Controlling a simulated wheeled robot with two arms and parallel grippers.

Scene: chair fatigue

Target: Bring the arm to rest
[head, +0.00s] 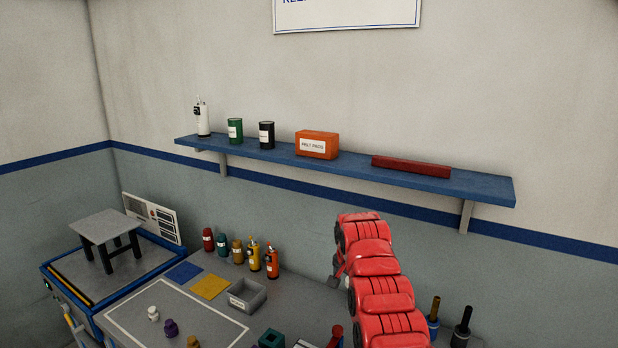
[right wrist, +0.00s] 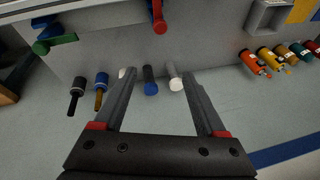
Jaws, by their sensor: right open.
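My right arm (head: 385,290) is red and rises from the bottom of the head view, right of centre, in front of the grey workbench. In the head view the right gripper is mostly hidden by the arm. In the right wrist view the right gripper (right wrist: 158,82) has its two grey fingers spread, with nothing held between them. A blue-ended handle (right wrist: 150,86) and a white-ended handle (right wrist: 175,82) show beyond the fingers, near the bench edge; I cannot tell the distance. My left gripper is in neither view.
The workbench (head: 300,300) carries a grey bin (head: 246,294), several coloured bottles (head: 238,252) and small knobs (head: 171,328). A blue wall shelf (head: 345,168) holds an orange box (head: 317,144), cans and a red bar (head: 411,166). A small stool (head: 107,228) stands on a blue-edged platform at left.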

